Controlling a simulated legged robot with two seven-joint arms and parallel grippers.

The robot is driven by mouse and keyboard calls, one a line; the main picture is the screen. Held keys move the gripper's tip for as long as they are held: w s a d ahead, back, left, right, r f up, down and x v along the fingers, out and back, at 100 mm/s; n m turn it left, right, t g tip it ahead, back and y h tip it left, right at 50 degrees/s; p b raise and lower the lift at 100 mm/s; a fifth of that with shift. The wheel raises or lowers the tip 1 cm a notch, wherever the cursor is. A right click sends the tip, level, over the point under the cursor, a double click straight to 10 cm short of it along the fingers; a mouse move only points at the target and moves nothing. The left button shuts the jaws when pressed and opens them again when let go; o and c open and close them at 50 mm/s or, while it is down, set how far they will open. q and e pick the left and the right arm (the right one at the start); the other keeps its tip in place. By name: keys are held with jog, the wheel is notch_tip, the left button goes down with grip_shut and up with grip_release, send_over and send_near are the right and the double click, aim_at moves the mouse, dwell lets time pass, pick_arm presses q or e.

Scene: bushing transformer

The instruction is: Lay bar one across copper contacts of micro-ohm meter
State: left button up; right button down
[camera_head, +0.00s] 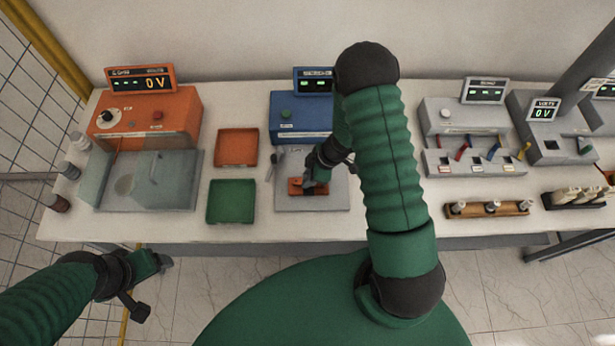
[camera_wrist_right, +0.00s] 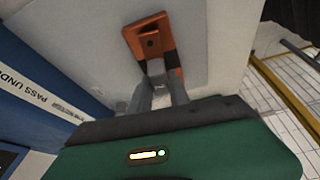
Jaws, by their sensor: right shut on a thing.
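The blue meter (camera_head: 302,120) stands at the back of the bench, with a grey plate (camera_head: 338,197) in front of it. An orange-copper piece (camera_head: 315,190) lies low over this plate; it also shows in the right wrist view (camera_wrist_right: 147,32) with a dark square on it. My right gripper (camera_head: 306,183) reaches down at it from the back right. In the right wrist view its fingers (camera_wrist_right: 158,80) are closed on the bar at the near end of the copper. Bar and contacts cannot be told apart clearly. My left gripper (camera_head: 160,264) hangs off the bench front, away from everything.
An orange tray (camera_head: 237,147) and a green tray (camera_head: 231,202) lie left of the plate. An orange tester (camera_head: 148,117) stands at far left. Grey meters (camera_head: 463,120) and a wooden rack (camera_head: 487,209) are on the right. Bare bench lies in front of the plate.

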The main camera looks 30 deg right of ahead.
pick_arm(q)
jog(key=shift+a, duration=0.15)
pick_arm(e)
jog(key=shift+a+r, duration=0.15)
jog(key=shift+a, duration=0.1)
pick_arm(q)
jog(key=shift+a+f, duration=0.1)
jog(key=shift+a, duration=0.15)
pick_arm(e)
jog(key=shift+a, duration=0.1)
jog(key=shift+f, duration=0.25)
pick_arm(q)
jog(key=shift+d+f, duration=0.1)
jog(key=shift+f, duration=0.05)
pick_arm(e)
jog(key=shift+f, duration=0.2)
jog(key=c, duration=1.2)
grip_release()
jog(key=shift+d, duration=0.25)
pick_arm(q)
jog(key=shift+d, duration=0.1)
pick_arm(e)
jog(key=shift+o, duration=0.3)
jog(key=shift+a, duration=0.1)
